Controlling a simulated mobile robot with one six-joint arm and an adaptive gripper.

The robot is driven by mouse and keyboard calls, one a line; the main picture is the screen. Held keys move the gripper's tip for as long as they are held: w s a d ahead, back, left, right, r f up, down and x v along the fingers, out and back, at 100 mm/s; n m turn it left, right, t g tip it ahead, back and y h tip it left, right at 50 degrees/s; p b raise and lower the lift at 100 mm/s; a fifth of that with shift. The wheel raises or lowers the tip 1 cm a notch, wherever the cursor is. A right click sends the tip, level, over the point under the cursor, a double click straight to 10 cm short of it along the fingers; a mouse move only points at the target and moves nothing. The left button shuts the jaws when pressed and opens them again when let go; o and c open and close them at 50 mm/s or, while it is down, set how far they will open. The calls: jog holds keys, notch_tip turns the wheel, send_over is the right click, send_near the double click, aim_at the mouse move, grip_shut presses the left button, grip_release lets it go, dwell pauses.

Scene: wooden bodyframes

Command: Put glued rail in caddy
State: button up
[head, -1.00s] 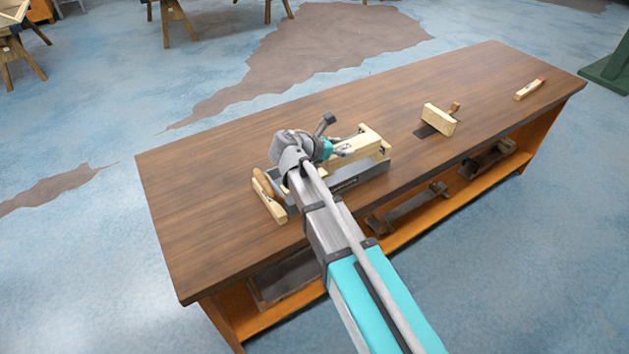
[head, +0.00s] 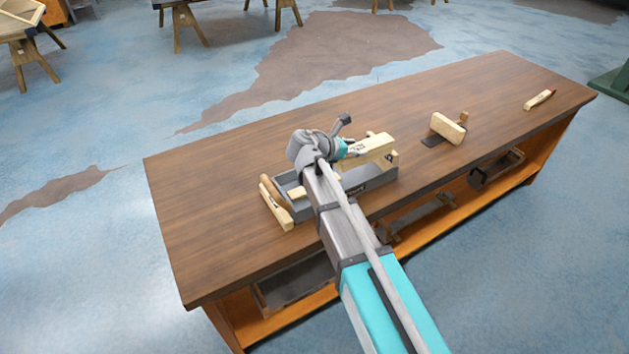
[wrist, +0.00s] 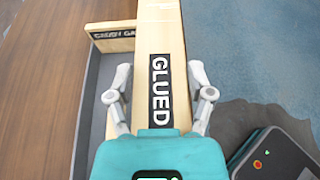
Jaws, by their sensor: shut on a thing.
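My gripper (head: 354,150) is shut on the glued rail (head: 372,149), a pale wooden bar. In the wrist view the rail (wrist: 157,35) carries a black label reading GLUED and lies between both fingers. The rail appears to be over the right part of the caddy (head: 370,187), a grey open tray on the bench. The caddy's grey floor and wall (wrist: 92,110) show left of the rail in the wrist view. A labelled wooden piece (wrist: 112,38) stands at the caddy's end there. My arm and the rail hide much of the caddy's inside.
A wooden tool with a round handle (head: 275,204) lies against the caddy's left end. A wooden block tool (head: 447,128) and a small wooden piece (head: 540,99) stand farther right on the bench (head: 220,215). The bench's left part is clear.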

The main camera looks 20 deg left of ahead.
jog(key=s+a+f+b, duration=0.2)
jog(key=a+f+b, duration=0.5)
jog(key=a, duration=0.4)
jog(key=shift+s+f+b, duration=0.35)
jog(key=shift+s+f, duration=0.05)
jog(key=shift+f, duration=0.2)
jog(key=shift+a+f, duration=0.1)
jog(key=f+b, duration=0.3)
jog(key=b, duration=0.1)
jog(key=shift+s+a+f, duration=0.1)
jog(key=shift+a+f, duration=0.2)
jog(key=shift+f, duration=0.1)
jog(key=shift+f+b, duration=0.6)
jog(key=shift+b, duration=0.05)
